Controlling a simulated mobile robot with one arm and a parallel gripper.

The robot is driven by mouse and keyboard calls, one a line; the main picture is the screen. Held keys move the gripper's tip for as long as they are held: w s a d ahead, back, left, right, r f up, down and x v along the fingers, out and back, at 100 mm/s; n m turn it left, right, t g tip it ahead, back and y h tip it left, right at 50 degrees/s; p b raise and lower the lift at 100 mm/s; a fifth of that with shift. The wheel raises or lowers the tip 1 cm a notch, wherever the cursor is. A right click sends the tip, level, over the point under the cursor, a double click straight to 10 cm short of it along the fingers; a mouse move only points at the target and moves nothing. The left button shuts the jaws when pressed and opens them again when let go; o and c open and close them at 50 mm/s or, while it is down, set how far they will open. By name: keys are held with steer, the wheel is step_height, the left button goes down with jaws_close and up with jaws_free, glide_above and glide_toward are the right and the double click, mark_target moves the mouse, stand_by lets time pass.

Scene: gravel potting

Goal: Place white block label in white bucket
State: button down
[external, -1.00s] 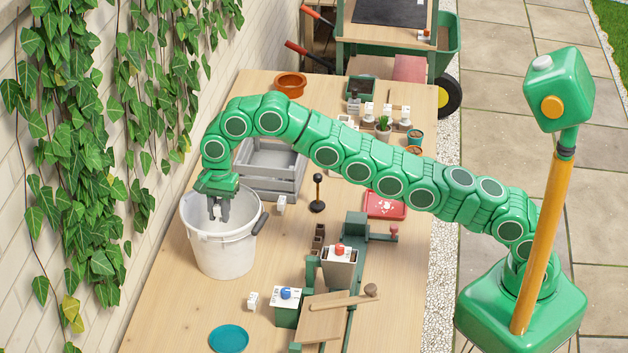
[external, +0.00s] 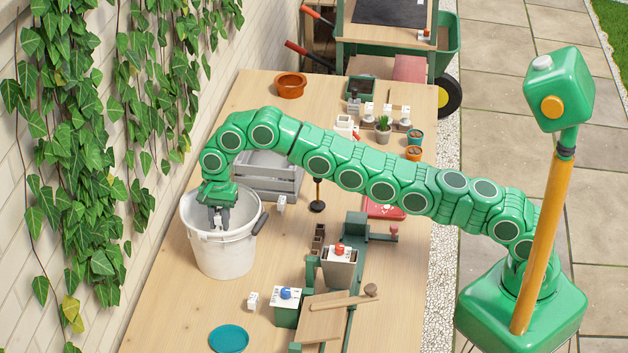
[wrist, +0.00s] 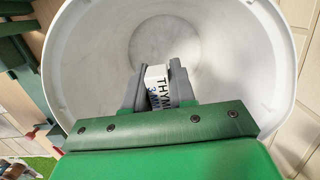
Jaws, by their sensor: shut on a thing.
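The white bucket (external: 225,255) stands on the wooden table beside the wall, upright. My gripper (external: 219,222) points down into the bucket's mouth. In the wrist view my gripper (wrist: 158,88) is shut on a white block label (wrist: 157,82) with dark letters that read "THYM" and some blue print. The block is held inside the bucket's rim (wrist: 285,55), above its pale inner floor. In the external view the block is mostly hidden by the fingers and the rim.
A grey crate (external: 268,178) stands just behind the bucket. Another small white block (external: 281,203) is right of it, and one more (external: 252,299) lies nearer the front. A black-knobbed tamper (external: 317,195) and a teal saucer (external: 229,338) are also on the table.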

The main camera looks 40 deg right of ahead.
mark_target(221, 224)
steer(key=f, duration=0.1)
steer(key=w+f, duration=0.1)
steer(key=d+f, duration=0.1)
steer(key=shift+w+f, duration=0.1)
steer(key=shift+w, duration=0.15)
steer(key=shift+f, duration=4.75)
steer(key=shift+f, duration=0.1)
steer(key=c, duration=0.9)
jaws_free()
steer(key=shift+c, duration=0.2)
step_height(221, 224, up, 8)
steer(key=shift+w+d+f, duration=0.2)
steer(key=shift+w+d, duration=0.15)
steer(key=shift+d, duration=0.1)
